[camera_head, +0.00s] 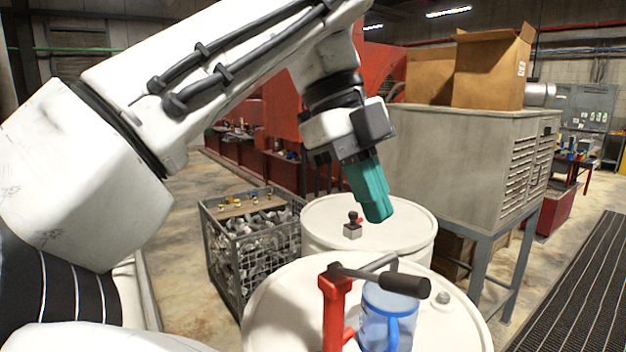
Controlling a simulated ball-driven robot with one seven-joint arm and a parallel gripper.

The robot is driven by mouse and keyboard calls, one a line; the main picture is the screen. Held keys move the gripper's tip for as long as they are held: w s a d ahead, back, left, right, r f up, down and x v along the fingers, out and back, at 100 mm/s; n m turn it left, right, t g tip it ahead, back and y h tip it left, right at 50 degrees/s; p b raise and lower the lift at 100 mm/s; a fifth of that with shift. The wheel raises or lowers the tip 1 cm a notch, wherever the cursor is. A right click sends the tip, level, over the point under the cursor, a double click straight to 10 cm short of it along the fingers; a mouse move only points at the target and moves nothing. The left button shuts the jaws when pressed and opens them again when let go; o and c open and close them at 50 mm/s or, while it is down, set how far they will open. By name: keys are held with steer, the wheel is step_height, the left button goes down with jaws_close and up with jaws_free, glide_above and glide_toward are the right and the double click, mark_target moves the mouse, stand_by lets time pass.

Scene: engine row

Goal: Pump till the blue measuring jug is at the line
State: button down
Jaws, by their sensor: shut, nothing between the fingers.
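The blue measuring jug (378,318) stands on the near white drum (275,290), right beside a red hand pump (334,310). The jug is see-through blue with a handle on its near side. The pump's dark lever ends in a black grip (401,285) that passes in front of the jug's top. I cannot make out the line or the liquid level. My gripper (377,219), with teal fingers, is shut and empty. In the picture it shows above and beyond the pump, over the far drum, apart from the lever.
A second white drum (408,236) stands behind, with a small grey box with a black knob (352,226) on top. A wire crate of metal parts (250,240) is at left. A grey cabinet (450,165) bears open cardboard boxes (490,68) at right.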

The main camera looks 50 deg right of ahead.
mark_target(402, 275)
steer(key=b+x, duration=0.4)
steer(key=x, duration=0.3)
steer(key=shift+s, duration=0.15)
